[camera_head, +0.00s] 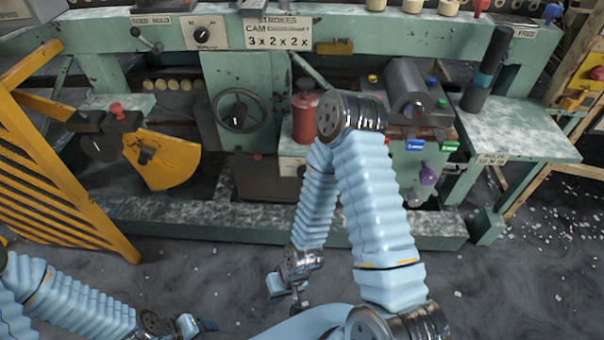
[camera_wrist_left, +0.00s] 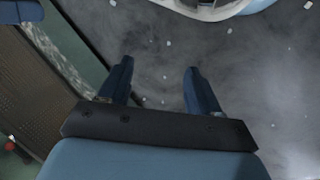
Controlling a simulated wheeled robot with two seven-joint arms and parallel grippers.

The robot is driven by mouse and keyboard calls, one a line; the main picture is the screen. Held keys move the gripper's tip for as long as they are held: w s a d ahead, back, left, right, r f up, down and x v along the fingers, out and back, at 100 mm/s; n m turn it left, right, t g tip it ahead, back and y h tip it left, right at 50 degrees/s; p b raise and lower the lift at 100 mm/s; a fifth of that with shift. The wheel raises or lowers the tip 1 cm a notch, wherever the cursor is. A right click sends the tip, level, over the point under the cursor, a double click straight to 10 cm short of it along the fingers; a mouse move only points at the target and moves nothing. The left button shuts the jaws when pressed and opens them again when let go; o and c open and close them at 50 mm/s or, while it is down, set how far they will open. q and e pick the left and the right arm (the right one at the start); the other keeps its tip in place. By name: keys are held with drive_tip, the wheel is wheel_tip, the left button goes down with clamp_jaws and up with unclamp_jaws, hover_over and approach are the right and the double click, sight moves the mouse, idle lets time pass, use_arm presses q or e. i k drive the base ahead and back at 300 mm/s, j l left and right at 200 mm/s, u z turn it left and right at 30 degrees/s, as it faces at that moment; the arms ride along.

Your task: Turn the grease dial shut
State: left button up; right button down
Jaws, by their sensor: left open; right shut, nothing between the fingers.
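A black dial knob (camera_head: 203,35) sits on a white plate on the machine's upper green beam, at the upper left of the head view. The plate's lettering is too small to read, so I cannot tell for sure that it is the grease dial. My right gripper (camera_head: 296,300) hangs low over the floor, in front of the machine and well below the dial, shut and empty. My left gripper (camera_head: 197,325) is at the bottom left of the head view, far from the dial. In the left wrist view its two fingers (camera_wrist_left: 158,65) are apart, with only floor between them.
A handwheel (camera_head: 240,110) is below the dial. A red canister (camera_head: 304,115) stands partly behind my right elbow. A yellow slatted guard (camera_head: 55,170) stands at left, and a green side table (camera_head: 520,130) at right. The grey floor (camera_head: 210,270) in front has free room.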

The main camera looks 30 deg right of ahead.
sight(301, 170)
drive_tip(key=z, duration=0.65)
drive_tip(key=k+z, duration=0.15)
drive_tip(key=z, duration=0.35)
drive_tip(key=k+z, duration=0.2)
drive_tip(key=z, duration=0.25)
drive_tip(key=k+z, duration=0.15)
drive_tip(key=z, duration=0.35)
